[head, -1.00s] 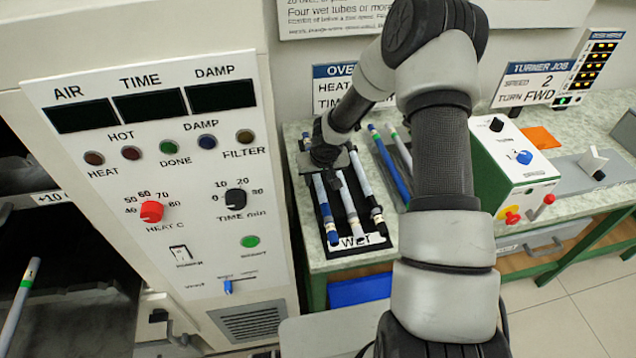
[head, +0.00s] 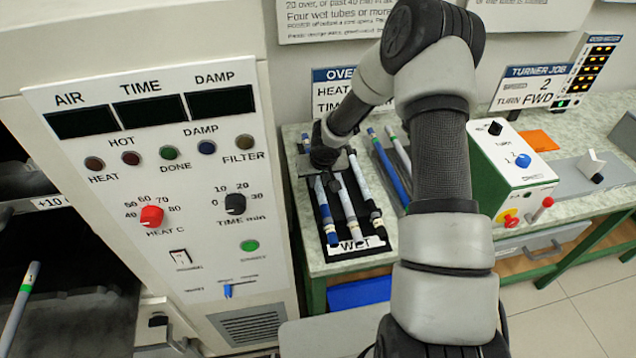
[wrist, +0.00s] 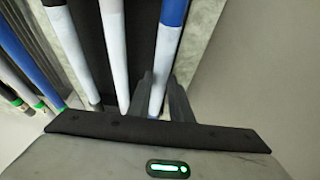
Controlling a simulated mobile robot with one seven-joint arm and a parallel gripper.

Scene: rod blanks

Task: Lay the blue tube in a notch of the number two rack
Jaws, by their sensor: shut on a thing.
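A white tube with a blue end (head: 326,215) lies leftmost in the dark rack marked WET (head: 372,243). My gripper (head: 333,182) is over the far part of that rack. In the wrist view my gripper (wrist: 160,95) has its fingers on both sides of this tube (wrist: 168,50), shut on it. The tube looks still in line with the rack; I cannot tell whether it is lifted. No rack marked two is readable.
Two paler tubes (head: 348,212) lie in the WET rack beside the held one. The oven panel (head: 150,190) stands close on the left, with an open dark bay and a green-banded tube (head: 20,305).

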